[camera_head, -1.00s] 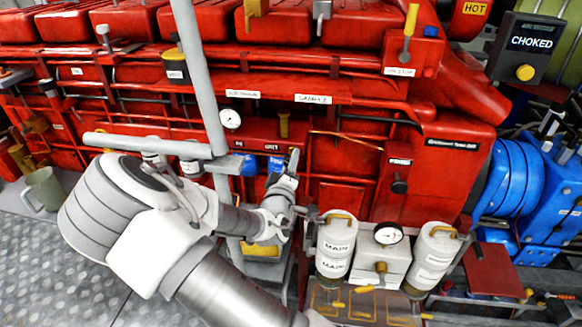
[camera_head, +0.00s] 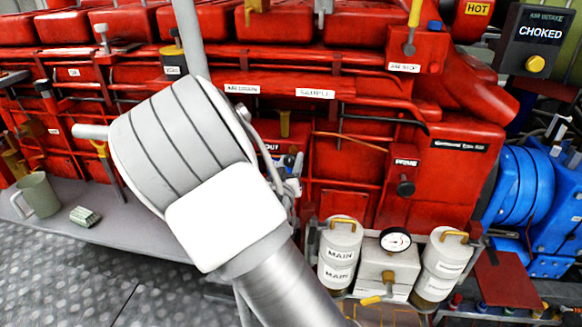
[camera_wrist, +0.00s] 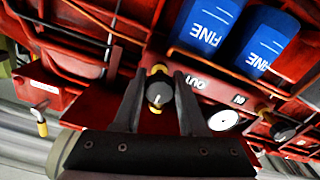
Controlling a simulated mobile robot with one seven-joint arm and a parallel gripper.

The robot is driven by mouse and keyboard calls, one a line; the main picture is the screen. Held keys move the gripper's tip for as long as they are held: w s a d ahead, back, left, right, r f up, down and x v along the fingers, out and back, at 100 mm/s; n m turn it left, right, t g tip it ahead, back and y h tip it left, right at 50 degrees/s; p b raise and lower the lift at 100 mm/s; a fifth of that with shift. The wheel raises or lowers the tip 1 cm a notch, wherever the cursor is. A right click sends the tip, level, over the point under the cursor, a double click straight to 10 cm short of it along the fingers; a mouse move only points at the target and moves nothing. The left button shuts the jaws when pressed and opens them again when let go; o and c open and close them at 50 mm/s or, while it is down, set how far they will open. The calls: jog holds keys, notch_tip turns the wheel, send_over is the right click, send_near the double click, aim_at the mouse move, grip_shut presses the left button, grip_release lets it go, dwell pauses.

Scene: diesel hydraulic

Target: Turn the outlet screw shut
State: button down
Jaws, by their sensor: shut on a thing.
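The outlet screw (camera_wrist: 159,93) is a dark round knob with a pale mark and a brass-coloured stem, beside the OUT label (camera_wrist: 198,82) in the wrist view. My gripper (camera_wrist: 159,78) has one finger on each side of the knob and is shut on it. Which way the mark stands for shut cannot be told. A similar dark knob (camera_wrist: 284,130) sits near the IN label (camera_wrist: 239,100). In the head view my arm hides the screw and most of my gripper; part of the OUT label shows (camera_head: 271,148).
Two blue FINE filters (camera_wrist: 207,24) are close to the outlet screw, with a round gauge (camera_wrist: 223,120) on the other side. Pipes run around it. A mug (camera_head: 39,195) and small block (camera_head: 85,216) are on the left ledge.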

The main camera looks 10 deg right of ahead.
dwell(0.4)
jog(key=shift+c, duration=2.3)
grip_release()
jog(key=p+v, duration=1)
jog(key=v, duration=0.7)
jog(key=shift+s, duration=0.15)
jog(key=shift+a, duration=0.1)
